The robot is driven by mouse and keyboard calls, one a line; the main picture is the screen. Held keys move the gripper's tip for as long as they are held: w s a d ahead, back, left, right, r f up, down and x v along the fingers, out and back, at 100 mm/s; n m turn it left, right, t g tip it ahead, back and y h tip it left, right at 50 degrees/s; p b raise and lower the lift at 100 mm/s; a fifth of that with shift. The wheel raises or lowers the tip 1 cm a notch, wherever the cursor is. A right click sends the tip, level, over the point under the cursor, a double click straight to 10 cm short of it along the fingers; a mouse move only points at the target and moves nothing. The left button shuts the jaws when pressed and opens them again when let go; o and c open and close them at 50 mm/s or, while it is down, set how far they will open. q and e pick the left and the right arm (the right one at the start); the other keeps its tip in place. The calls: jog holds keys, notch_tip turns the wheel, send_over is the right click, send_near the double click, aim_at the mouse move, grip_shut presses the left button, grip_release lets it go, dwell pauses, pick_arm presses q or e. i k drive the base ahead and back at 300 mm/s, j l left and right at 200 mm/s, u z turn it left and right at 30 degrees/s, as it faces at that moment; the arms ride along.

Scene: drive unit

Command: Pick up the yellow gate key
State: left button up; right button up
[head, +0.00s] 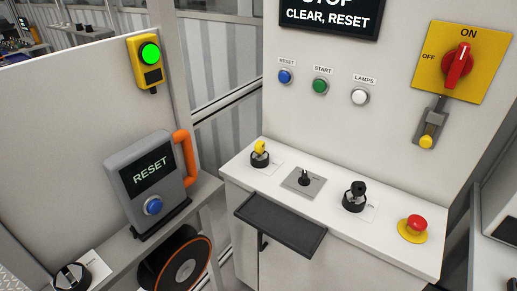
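The yellow gate key (261,146) shows its yellow head standing upright in a round black holder (259,160) at the left end of the white console ledge. Its lower part is hidden inside the holder. A small white label lies beside the holder. Neither of my grippers is in view, and nothing touches the key.
Along the ledge (400,260) stand a selector switch (304,179), a black-headed key or knob (357,190) and a red emergency button (416,224). A dark tray (281,224) juts out in front. A RESET box (148,180) with an orange handle (184,157) stands left.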

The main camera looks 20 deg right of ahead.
aim_at(260, 146)
jog(key=i+l+z, duration=0.25)
jog(key=i+l, duration=0.45)
